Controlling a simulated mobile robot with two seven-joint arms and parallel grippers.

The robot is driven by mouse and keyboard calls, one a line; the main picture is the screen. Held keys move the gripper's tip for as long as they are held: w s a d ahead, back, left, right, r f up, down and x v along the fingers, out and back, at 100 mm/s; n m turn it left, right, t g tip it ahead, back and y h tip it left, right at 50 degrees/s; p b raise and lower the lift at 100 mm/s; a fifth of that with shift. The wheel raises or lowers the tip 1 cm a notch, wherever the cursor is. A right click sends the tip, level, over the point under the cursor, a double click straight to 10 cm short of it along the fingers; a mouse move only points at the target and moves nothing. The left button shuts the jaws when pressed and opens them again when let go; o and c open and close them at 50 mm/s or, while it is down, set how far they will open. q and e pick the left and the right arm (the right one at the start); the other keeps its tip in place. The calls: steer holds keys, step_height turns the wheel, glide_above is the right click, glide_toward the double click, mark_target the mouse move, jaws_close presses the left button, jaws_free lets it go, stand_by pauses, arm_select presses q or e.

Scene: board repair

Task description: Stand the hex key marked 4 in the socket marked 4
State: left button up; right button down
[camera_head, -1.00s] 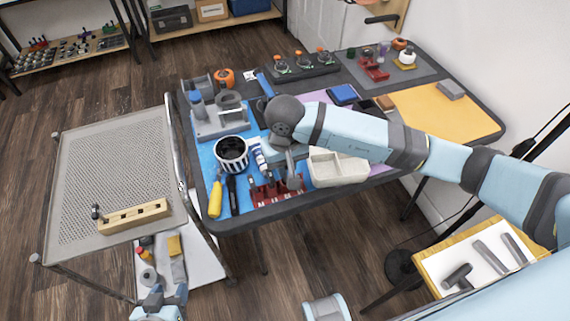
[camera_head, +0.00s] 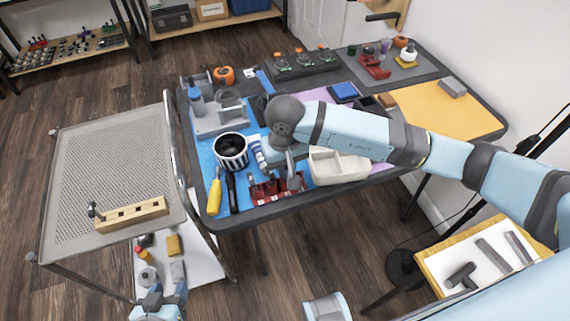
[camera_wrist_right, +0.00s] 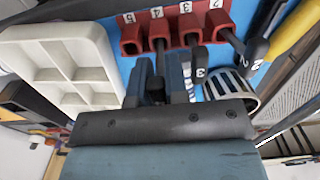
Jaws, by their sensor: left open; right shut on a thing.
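The red socket block (camera_head: 264,190) lies near the front edge of the table. The right wrist view shows its row of sockets (camera_wrist_right: 166,38), with labels 5, 4, 3 and 2 from left to right. My right gripper (camera_wrist_right: 162,82) is shut on a dark hex key (camera_wrist_right: 160,58), whose shaft points at the socket marked 4 (camera_wrist_right: 158,32). Its mark is hidden, and I cannot tell whether its tip is inside. Keys tagged 3 (camera_wrist_right: 201,73) and 2 (camera_wrist_right: 256,52) stand in sockets to the right. My left gripper (camera_head: 160,298) is open and empty, low beside the cart.
A white divided tray (camera_head: 340,165) stands right of the block. A striped cup (camera_head: 231,152) and a yellow-handled tool (camera_head: 215,196) are to the left. A wire-mesh cart (camera_head: 105,160) stands left of the table, with a wooden block (camera_head: 134,214) on it.

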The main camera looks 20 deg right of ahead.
arm_select(q)
steer(key=shift+f+b, duration=0.3)
arm_select(e)
steer(key=shift+f, duration=0.35)
arm_select(q)
steer(key=shift+f+b, duration=0.15)
steer(key=shift+b, duration=0.2)
arm_select(e)
steer(key=shift+f, duration=0.35)
steer(key=shift+f, duration=0.1)
